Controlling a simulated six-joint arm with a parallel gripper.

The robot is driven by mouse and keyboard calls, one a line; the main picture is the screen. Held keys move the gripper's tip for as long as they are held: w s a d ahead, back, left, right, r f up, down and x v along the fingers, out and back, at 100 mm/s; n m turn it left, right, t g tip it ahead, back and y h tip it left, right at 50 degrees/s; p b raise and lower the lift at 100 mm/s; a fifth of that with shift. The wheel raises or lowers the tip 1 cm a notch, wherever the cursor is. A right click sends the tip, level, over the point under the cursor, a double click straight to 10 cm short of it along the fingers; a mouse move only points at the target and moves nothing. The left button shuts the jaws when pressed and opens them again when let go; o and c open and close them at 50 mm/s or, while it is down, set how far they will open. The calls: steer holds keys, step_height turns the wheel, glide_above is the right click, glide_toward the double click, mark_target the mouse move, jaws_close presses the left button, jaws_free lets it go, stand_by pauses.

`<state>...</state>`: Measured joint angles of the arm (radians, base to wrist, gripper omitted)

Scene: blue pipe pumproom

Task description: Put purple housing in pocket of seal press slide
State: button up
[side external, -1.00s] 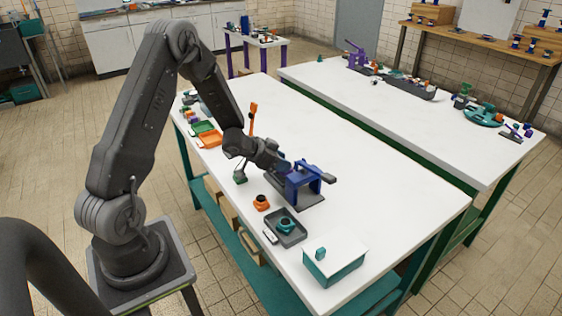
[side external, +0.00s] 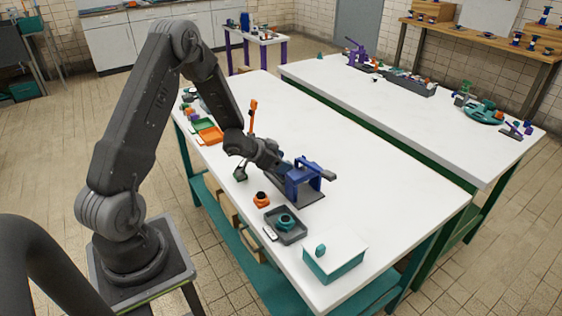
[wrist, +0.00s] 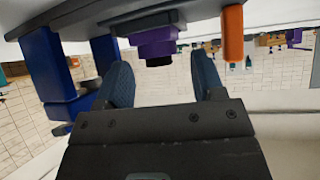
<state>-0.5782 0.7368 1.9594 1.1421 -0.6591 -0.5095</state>
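The seal press (side external: 303,178) is a blue frame on a dark base, standing on the white table in the side view. My gripper (side external: 280,167) is low at its left side. In the wrist view, which looks upside down, the purple housing (wrist: 155,44) rests against the grey slide (wrist: 150,22). My gripper (wrist: 162,62) has its two dark fingers spread, with the housing beyond and between the tips in the picture. I see no finger touching it. The pocket is hidden, so I cannot tell how deep the housing sits. Blue press posts (wrist: 48,62) show at left.
An orange part (side external: 261,199) and a grey tray (side external: 278,232) with a teal piece stand in front of the press. A teal-and-white box (side external: 335,258) is at the near corner. An orange upright (side external: 253,115) stands behind my wrist. The table's right side is clear.

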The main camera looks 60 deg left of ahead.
steer(key=shift+r, duration=0.3)
steer(key=v, duration=1.2)
steer(key=d+r+n+g+y, duration=0.1)
steer(key=d+r+y, duration=0.25)
steer(key=r, duration=0.35)
steer(key=d+r+n+y, duration=0.2)
steer(key=d+r+y, duration=0.15)
steer(key=r, duration=0.35)
steer(key=s+d+r+g+h, duration=0.3)
steer(key=s+d+h, duration=0.2)
steer(key=s+d, duration=1)
steer(key=shift+r+m+g, duration=0.25)
steer(key=shift+m+g, duration=0.15)
